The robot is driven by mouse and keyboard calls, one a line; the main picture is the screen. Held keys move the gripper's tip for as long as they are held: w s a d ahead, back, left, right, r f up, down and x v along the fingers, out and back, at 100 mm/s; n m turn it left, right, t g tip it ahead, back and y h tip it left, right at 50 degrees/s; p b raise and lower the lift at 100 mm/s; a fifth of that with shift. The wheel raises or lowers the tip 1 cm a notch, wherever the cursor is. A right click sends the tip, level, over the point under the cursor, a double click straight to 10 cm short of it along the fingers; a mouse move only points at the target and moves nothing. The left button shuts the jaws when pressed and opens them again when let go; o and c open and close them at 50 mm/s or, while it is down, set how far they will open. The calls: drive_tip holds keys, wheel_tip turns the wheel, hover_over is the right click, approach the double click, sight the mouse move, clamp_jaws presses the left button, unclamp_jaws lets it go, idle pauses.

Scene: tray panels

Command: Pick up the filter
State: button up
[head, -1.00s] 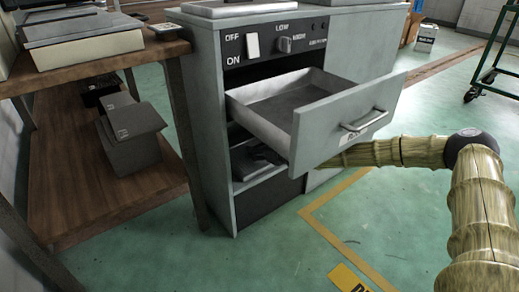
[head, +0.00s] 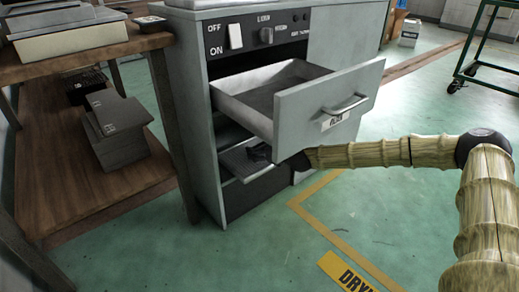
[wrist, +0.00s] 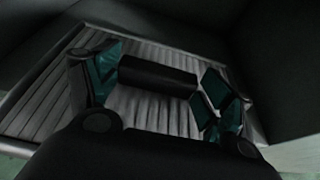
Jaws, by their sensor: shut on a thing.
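The filter (head: 236,160) looks like a flat, grey ribbed panel. It lies in the open slot of the grey cabinet, under the pulled-out drawer. In the wrist view the ribbed filter (wrist: 50,112) fills the middle, with a black bar-like handle (wrist: 157,77) on it. My gripper (wrist: 155,88) is shut on the handle, one teal-padded finger at each end. In the head view my gripper (head: 260,152) is a small dark shape at the slot, partly hidden by the drawer. The filter's far part is hidden inside the cabinet.
The open drawer (head: 325,103) juts out right above my gripper and forearm. The cabinet's side walls (head: 203,150) bound the slot. A wooden shelf unit (head: 100,190) with grey boxes stands at left. The green floor (head: 270,250) in front is clear. A wheeled cart (head: 490,70) stands far right.

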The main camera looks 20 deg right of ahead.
drive_tip(key=shift+a, duration=0.1)
drive_tip(key=o, duration=1.1)
drive_tip(key=shift+a, duration=0.15)
drive_tip(key=shift+s+d+r, duration=0.15)
drive_tip(key=shift+s+d, duration=0.2)
drive_tip(key=shift+s, duration=0.05)
drive_tip(key=v, duration=1)
drive_tip(key=shift+s+r, duration=0.15)
drive_tip(key=shift+s, duration=0.25)
